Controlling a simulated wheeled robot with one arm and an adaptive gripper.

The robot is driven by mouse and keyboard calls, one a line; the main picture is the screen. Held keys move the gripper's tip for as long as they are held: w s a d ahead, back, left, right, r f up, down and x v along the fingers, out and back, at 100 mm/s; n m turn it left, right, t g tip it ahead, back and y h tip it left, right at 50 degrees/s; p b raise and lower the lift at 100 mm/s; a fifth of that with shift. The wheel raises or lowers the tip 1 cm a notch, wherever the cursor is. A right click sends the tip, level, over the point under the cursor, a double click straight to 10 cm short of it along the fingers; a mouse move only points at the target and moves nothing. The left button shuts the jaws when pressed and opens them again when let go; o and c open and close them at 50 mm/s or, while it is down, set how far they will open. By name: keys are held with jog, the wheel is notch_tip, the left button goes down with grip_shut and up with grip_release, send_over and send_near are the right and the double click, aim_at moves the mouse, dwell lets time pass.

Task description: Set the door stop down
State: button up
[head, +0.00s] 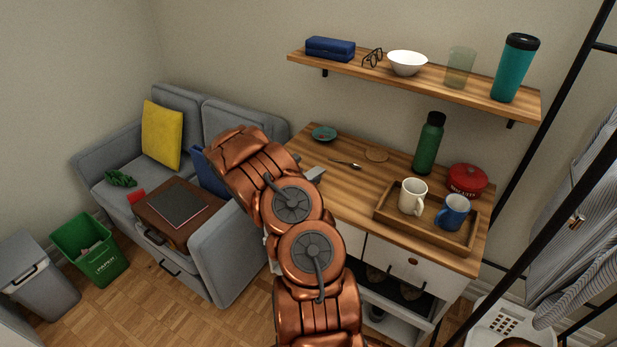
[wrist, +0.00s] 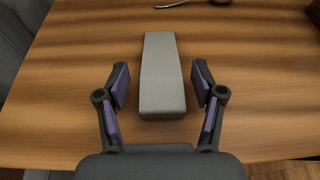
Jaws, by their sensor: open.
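The door stop (wrist: 162,75) is a grey wedge-like block. In the wrist view it lies on the striped wooden desk top (wrist: 60,125), its long side pointing away from me. My gripper (wrist: 162,85) is open, with one purple-padded finger on each side of the block and a visible gap on both sides. In the head view a small part of the grey door stop (head: 316,174) shows at the desk's left edge. My copper-coloured arm hides most of my gripper there.
A wooden shelf (head: 440,82) hangs above. The sofa (head: 225,240) stands left.

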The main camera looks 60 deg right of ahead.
jog(key=b+v, duration=0.3)
jog(key=v, duration=0.8)
jog(key=s+a+r+m+g+y, duration=0.1)
jog(key=s+a+r+m+g, duration=0.1)
jog(key=s+a+r+m, duration=0.55)
jog(key=s+a+r+m+g+y, duration=0.1)
jog(key=s+a+r+m+g, duration=0.3)
jog(key=r, duration=0.6)
jog(key=s+a+m+t+y, duration=0.1)
jog(key=s+a+y, duration=0.3)
jog(key=a, duration=0.7)
jog(key=s+a+m+t+y, duration=0.1)
jog(key=s+a+m+y, duration=0.2)
jog(key=a, duration=0.8)
jog(key=s+a+m+t+y, duration=0.2)
jog(key=s+a+y, duration=0.2)
jog(key=s+a, duration=0.3)
jog(key=a, duration=0.4)
jog(key=shift+s+r+m+y, duration=0.25)
jog(key=shift+s+m+y, duration=0.05)
jog(key=shift+s+m, duration=0.1)
